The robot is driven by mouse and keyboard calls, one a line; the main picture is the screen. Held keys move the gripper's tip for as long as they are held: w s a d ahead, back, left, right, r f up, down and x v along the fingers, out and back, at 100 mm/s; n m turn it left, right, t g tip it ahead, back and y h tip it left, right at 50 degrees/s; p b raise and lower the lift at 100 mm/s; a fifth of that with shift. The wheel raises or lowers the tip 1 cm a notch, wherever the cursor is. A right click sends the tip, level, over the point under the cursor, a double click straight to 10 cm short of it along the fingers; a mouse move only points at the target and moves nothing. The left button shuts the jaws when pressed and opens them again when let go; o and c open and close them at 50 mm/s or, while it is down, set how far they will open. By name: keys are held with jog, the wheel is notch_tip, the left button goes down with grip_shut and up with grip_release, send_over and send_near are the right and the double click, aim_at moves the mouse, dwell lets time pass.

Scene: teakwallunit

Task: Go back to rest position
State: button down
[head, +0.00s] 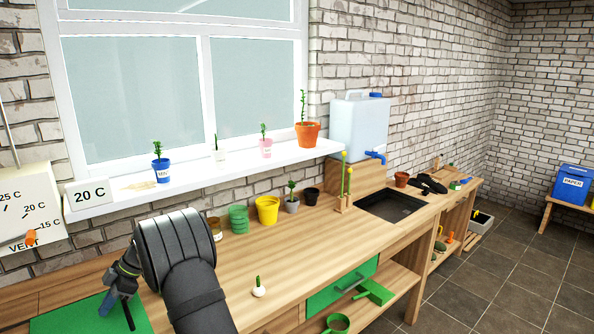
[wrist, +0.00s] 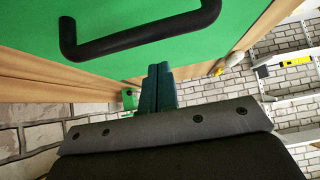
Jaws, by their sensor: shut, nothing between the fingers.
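My gripper (head: 122,283) is at the lower left of the head view, in front of a green panel (head: 78,318). The wrist view shows my gripper's two dark fingers (wrist: 158,88) together and empty. The green panel (wrist: 125,18) fills the top of that view, with a black bar handle (wrist: 140,38) on it. The fingertips are apart from the handle there. My black arm covers part of the wooden worktop in the head view.
The wooden worktop (head: 315,248) holds a white bulb (head: 259,288), a green pot (head: 239,219), a yellow pot (head: 267,210) and a dark sink (head: 390,206). Potted plants stand on the white sill (head: 205,176). A green drawer (head: 342,286) is below the worktop.

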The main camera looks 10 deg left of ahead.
aim_at(126, 305)
jog(key=w+d, duration=0.1)
jog(key=w+d+f, duration=0.1)
jog(key=w+d, duration=0.1)
jog(key=s+a, duration=1.3)
jog(key=s+a+r, duration=0.1)
jog(key=s+a, duration=0.6)
jog(key=shift+s+a, duration=0.35)
jog(key=v, duration=0.9)
jog(key=shift+w+r, duration=0.15)
jog(key=shift+r, duration=0.15)
jog(key=x, duration=0.9)
jog(key=shift+d+f, duration=0.1)
jog(key=shift+f, duration=0.35)
jog(key=w+d, duration=0.7)
jog(key=shift+w+d+f, duration=0.2)
jog(key=shift+f, duration=0.05)
jog(key=shift+w+d, duration=0.5)
jog(key=shift+d, duration=0.05)
